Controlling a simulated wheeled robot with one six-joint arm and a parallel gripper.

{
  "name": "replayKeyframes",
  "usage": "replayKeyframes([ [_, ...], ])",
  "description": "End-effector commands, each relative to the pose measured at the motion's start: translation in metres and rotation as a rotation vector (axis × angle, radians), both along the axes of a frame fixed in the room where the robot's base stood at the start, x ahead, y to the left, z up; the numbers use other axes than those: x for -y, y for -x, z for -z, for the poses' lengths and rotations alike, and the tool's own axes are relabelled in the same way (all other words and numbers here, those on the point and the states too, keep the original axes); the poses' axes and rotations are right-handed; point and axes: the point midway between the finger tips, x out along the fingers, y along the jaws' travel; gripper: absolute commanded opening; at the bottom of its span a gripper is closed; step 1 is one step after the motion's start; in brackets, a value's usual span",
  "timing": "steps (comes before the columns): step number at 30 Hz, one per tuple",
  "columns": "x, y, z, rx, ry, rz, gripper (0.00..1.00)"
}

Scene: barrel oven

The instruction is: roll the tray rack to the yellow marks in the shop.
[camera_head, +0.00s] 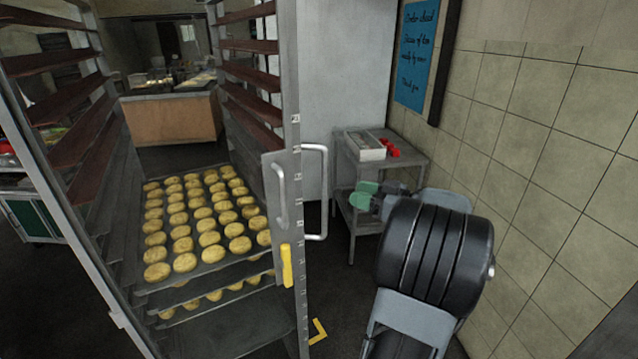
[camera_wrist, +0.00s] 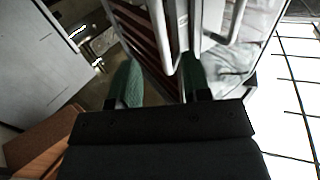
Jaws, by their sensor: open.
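The tray rack (camera_head: 296,200) is a tall metal frame on the left in the head view, with round golden pastries on its lower trays (camera_head: 205,215) and empty dark runners above. A vertical bar handle (camera_head: 324,190) stands out from its right post; a smaller handle and a yellow lever (camera_head: 287,265) are beside it. My gripper (camera_head: 365,195), with green fingertips, is open to the right of the handle, apart from it in the head view. In the wrist view a bent handle bar (camera_wrist: 163,40) shows beyond and between the open fingers (camera_wrist: 160,80); contact cannot be told.
A yellow corner mark (camera_head: 318,332) lies on the dark floor by the rack's foot. A small metal table (camera_head: 385,150) with a box and red items stands behind my gripper. A tiled wall (camera_head: 540,150) closes the right side. A brown counter (camera_head: 172,118) is behind the rack.

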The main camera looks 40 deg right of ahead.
Motion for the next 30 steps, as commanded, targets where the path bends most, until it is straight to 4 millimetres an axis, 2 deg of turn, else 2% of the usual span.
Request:
replayKeyframes([
  [9,-0.03,-0.055,-0.001,0.002,0.001,-0.002,0.44],
  [15,-0.044,-0.083,-0.001,0.001,0.002,-0.001,0.44],
  [21,-0.052,-0.1,-0.001,0.002,0.002,0.001,0.44],
  [30,-0.055,-0.106,0.0,0.002,0.002,0.004,0.44],
])
